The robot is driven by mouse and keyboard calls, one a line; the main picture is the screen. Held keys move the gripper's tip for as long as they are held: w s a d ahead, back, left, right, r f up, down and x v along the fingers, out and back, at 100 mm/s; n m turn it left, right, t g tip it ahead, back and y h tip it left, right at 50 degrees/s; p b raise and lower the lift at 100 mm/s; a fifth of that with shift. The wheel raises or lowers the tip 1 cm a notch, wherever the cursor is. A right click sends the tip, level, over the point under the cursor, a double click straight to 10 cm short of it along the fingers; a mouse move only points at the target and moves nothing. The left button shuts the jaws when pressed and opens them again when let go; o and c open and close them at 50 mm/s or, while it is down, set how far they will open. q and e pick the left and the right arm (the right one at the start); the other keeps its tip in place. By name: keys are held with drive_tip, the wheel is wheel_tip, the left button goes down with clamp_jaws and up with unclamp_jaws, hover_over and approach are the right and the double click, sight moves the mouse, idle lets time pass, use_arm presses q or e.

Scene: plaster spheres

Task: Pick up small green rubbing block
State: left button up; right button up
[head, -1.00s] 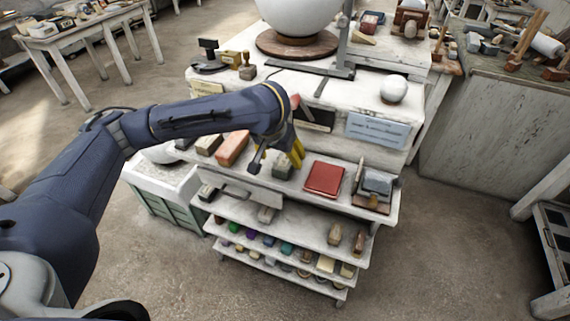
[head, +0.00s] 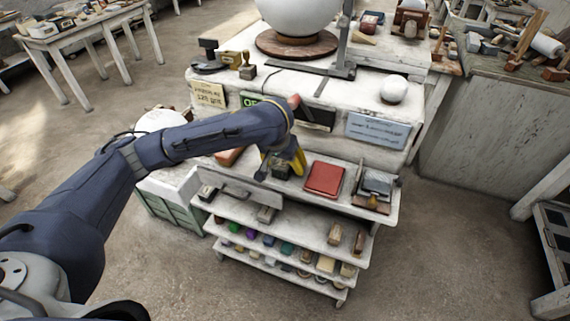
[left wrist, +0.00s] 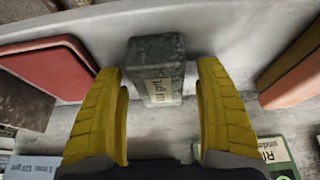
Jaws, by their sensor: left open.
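The small dark green rubbing block (head: 281,172) sits on the top open shelf of the white stand, left of a red flat box. In the left wrist view the block (left wrist: 157,60) stands between and just beyond my two yellow fingertips, with a pale label on its near face. My left gripper (head: 282,166) is open over it, one finger on each side with gaps to the block. The gripper shows open in the left wrist view too (left wrist: 161,75). My right gripper is not in view.
The red flat box (head: 324,180) lies right of the block, with a grey item on a wooden base (head: 374,189) farther right. An orange brick (left wrist: 298,78) is on the other side. Lower shelves (head: 290,228) hold several small blocks. A white sphere (head: 394,89) rests above.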

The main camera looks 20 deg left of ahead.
use_arm(q)
clamp_jaws()
idle(0.4)
drive_tip(key=shift+r, duration=5.05)
drive_tip(key=c, duration=0.6)
unclamp_jaws()
drive_tip(key=shift+c, duration=0.2)
clamp_jaws()
